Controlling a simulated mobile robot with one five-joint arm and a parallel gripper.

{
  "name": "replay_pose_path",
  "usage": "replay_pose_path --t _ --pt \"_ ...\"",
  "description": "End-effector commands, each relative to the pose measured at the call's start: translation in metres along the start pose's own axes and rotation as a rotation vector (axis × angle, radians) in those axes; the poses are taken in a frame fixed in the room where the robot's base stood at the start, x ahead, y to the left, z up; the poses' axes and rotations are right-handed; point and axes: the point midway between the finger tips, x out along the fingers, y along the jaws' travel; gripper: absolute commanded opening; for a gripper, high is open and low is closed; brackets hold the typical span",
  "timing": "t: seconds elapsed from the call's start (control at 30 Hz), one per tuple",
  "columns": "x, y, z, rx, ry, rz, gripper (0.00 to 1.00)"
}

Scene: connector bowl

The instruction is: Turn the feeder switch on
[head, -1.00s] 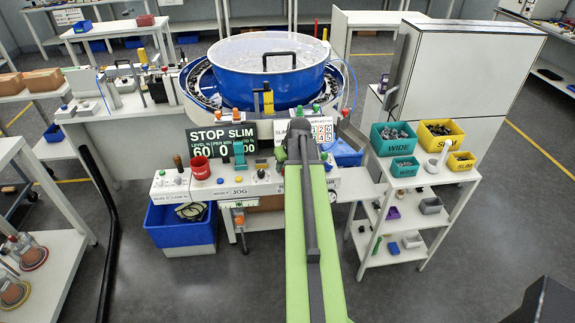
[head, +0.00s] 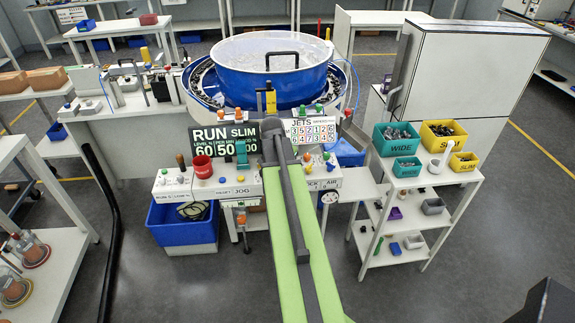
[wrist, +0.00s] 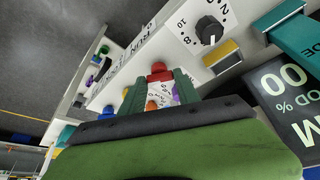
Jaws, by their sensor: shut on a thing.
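The control panel (head: 232,189) is a white console with coloured knobs and switches. The dark display (head: 228,138) above it reads RUN SLIM, with 60, 50 and 00 below. My gripper (wrist: 160,88) is over the panel, its green fingers shut around a small control with a red knob (wrist: 160,72) at the fingertips. An orange part (wrist: 151,105) shows between the fingers. The fingers hide most of this control, and I cannot read its label. In the head view my arm covers the gripper and this control. A black dial (wrist: 209,30) with numbers is beside the fingers.
A teal part (wrist: 300,42) sticks out near the display. The blue bowl (head: 270,85) is behind. A shelf cart with a green bin (head: 395,145) and yellow bins stands right.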

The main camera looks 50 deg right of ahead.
Motion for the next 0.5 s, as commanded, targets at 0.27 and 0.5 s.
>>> replay_pose_path --t 0.27,0.5 --pt "0.0005 -0.0005 -0.0011 0.146 0.001 0.065 0.0" --pt "0.0005 -0.0004 -0.001 0.21 0.0 0.09 0.0"
